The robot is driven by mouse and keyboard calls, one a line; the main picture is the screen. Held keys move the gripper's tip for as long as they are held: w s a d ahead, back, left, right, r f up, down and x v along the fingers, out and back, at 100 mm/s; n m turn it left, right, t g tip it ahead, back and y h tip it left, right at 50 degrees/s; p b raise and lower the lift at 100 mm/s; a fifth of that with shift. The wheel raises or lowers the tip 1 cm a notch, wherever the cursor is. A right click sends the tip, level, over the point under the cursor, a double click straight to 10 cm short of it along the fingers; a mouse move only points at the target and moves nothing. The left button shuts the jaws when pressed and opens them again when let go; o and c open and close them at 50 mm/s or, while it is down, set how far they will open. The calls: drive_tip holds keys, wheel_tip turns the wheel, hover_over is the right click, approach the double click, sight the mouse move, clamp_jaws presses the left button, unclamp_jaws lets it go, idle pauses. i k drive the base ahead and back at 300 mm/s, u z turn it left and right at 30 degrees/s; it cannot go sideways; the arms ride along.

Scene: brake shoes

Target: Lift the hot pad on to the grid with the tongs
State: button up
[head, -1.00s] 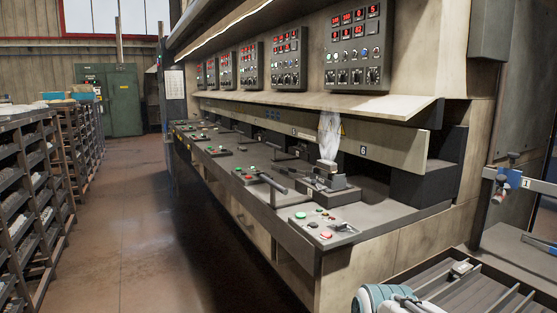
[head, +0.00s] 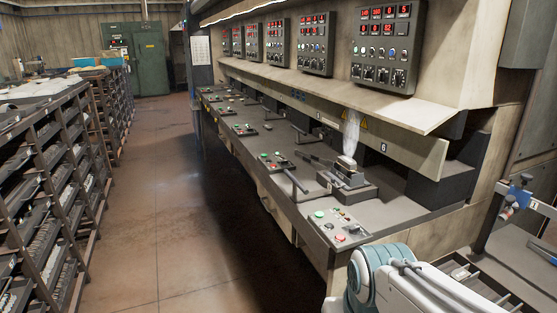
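Pale steam (head: 351,132) rises from a small dark block (head: 346,163) in the press station marked 6, on the long bench. The block may be the hot pad, but I cannot make out its shape. A slatted metal grid (head: 492,293) lies at the lower right, partly covered by my white and teal arm. A small pale piece (head: 460,273) rests on it. A blue-handled tool (head: 543,251) lies on the side bench at the right edge; it is cut off, so I cannot tell if it is the tongs. My gripper is out of view.
A control plate (head: 340,228) with red and green buttons sits at the bench's near end. Several control boxes (head: 384,45) hang above. A blue clamp (head: 517,196) stands at the right. Loaded racks (head: 60,170) line the left; the aisle floor (head: 175,215) is clear.

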sight(329, 162)
drive_tip(key=u, duration=0.75)
drive_tip(key=i, duration=3.85)
drive_tip(key=z, duration=3.65)
